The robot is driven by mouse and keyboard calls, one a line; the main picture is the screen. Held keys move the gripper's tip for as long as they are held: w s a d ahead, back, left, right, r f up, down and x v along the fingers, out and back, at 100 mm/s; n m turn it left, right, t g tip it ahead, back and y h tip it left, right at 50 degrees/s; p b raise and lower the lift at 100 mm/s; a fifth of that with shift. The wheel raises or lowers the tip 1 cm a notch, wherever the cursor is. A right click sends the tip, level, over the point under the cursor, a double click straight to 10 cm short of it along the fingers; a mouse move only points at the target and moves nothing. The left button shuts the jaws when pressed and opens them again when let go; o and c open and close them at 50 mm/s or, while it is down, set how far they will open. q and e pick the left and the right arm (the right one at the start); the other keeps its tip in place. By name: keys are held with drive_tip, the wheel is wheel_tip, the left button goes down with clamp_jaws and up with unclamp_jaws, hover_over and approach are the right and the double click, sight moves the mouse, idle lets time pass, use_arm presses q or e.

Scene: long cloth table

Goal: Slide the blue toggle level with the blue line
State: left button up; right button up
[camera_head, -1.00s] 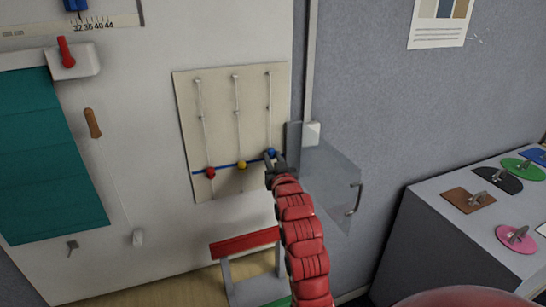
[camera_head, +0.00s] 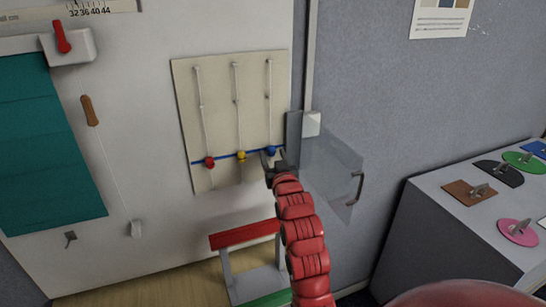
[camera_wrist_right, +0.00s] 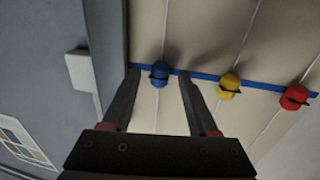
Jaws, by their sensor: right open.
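The blue toggle (camera_head: 271,150) is on the rightmost rail of a beige board. It sits at the blue line (camera_head: 223,158), level with the yellow and red toggles. In the right wrist view the blue toggle (camera_wrist_right: 160,73) overlaps the blue line (camera_wrist_right: 205,77). My right gripper (camera_head: 272,155) is just below and in front of the blue toggle. Its fingers are open, one on each side of the toggle in the right wrist view (camera_wrist_right: 158,76), with gaps on both sides. My left gripper is not in view.
A yellow toggle (camera_head: 241,156) and a red toggle (camera_head: 209,162) are on neighbouring rails. A clear panel with a handle (camera_head: 357,188) stands right of the board. A red-topped stand (camera_head: 245,235) is below. A grey counter (camera_head: 455,225) with coloured pieces is at right.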

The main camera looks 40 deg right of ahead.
drive_tip(key=p+v, duration=1.4)
drive_tip(key=v, duration=0.3)
idle(0.3)
